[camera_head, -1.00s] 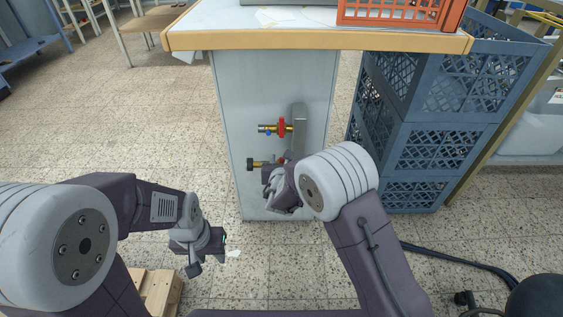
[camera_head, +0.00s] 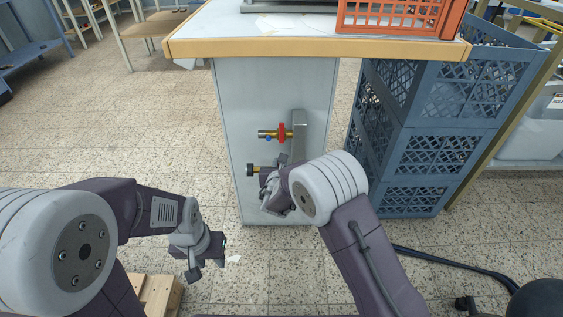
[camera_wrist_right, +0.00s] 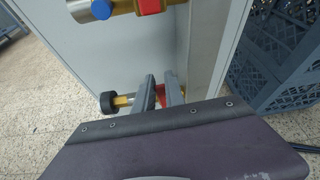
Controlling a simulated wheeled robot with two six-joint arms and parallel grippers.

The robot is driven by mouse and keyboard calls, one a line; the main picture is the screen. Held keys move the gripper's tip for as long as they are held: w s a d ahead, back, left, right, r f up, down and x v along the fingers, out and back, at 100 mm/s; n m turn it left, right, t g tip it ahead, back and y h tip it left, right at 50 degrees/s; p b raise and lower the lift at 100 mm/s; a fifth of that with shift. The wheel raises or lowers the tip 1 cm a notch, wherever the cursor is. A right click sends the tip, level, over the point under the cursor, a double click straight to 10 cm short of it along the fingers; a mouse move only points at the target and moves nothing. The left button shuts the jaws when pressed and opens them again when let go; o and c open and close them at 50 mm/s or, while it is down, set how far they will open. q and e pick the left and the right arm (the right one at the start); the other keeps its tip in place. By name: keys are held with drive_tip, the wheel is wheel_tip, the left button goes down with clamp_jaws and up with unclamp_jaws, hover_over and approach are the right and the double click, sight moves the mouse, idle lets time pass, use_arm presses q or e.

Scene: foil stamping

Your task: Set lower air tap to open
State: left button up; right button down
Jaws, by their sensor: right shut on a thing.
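The lower air tap (camera_head: 254,170) has a brass body and a black end knob, and sits low on the grey cabinet side. The tap's end also shows in the wrist view (camera_wrist_right: 112,101). My right gripper (camera_wrist_right: 159,91) is shut on its red handle (camera_wrist_right: 161,96), which shows between the two fingers. In the head view my right gripper (camera_head: 270,185) and wrist hide most of this tap. The upper air tap (camera_head: 268,134), brass with a red handle and blue button, is above and apart from the gripper. My left gripper (camera_head: 207,262) hangs away from the cabinet, with its fingers unclear.
The cabinet (camera_head: 235,110) carries a wood-edged tabletop (camera_head: 330,48) overhanging the taps. A grey vertical bar (camera_head: 299,130) stands just right of them. Blue crates (camera_head: 430,150) are stacked to the right. A wooden pallet (camera_head: 158,295) lies at lower left. Floor left of the cabinet is clear.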

drive_tip(key=shift+a+f+n+h+p, duration=0.3)
drive_tip(key=shift+a+n+h+p, duration=0.45)
drive_tip(key=shift+n+p, duration=0.4)
drive_tip(key=shift+a+f+n+h+p, duration=0.3)
drive_tip(key=shift+a+n+h+p, duration=0.35)
drive_tip(key=shift+a+n+p, duration=0.4)
drive_tip(key=shift+d, duration=0.15)
drive_tip(key=c, duration=1.4)
unclamp_jaws()
